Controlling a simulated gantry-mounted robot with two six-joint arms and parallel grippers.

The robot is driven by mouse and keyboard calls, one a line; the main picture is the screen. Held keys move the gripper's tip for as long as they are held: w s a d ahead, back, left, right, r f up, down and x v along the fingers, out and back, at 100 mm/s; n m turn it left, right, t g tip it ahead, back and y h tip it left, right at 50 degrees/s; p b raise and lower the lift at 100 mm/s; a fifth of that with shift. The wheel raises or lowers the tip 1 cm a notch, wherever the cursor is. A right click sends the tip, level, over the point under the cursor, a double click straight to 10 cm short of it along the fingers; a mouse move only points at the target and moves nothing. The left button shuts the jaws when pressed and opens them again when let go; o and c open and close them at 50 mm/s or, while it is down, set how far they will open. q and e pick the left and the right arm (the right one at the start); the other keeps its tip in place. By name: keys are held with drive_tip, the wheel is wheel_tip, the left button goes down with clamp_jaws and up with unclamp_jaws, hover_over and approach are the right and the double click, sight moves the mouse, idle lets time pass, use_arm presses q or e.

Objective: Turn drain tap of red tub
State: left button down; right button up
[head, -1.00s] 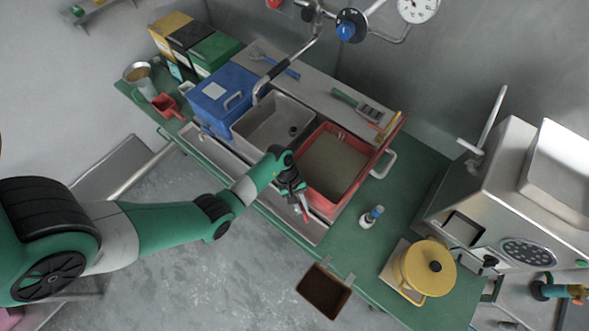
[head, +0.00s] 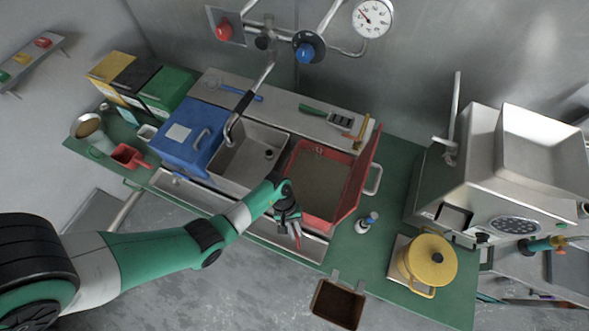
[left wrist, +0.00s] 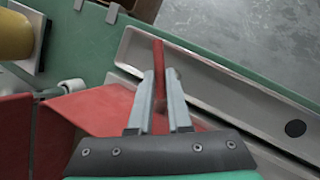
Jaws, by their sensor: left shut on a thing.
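The red tub (head: 350,200) sits in the counter to the right of the steel sink, with murky brownish liquid (head: 318,183) in it. My left gripper (head: 297,232) is at the tub's front, above the steel trough. In the left wrist view, my left gripper (left wrist: 159,98) is shut on a thin red lever, the drain tap handle (left wrist: 158,60), which stands out beyond the fingertips. The red tub (left wrist: 95,108) shows behind the fingers there. The tap's body is hidden by the gripper. My right gripper is not in view.
A steel trough (left wrist: 215,90) runs along the front edge. A blue box (head: 185,145) stands left of the sink (head: 250,160). A small bottle (head: 366,222), a yellow pot (head: 430,262) and a steel machine (head: 470,180) are to the right. A brown bin (head: 338,303) hangs in front.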

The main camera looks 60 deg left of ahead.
use_arm(q)
drive_tip(key=c, duration=0.8)
unclamp_jaws()
drive_tip(key=shift+c, duration=0.2)
drive_tip(key=p+v, duration=0.2)
drive_tip(key=v, duration=0.9)
drive_tip(key=shift+r+p, duration=0.25)
drive_tip(key=shift+p, duration=0.1)
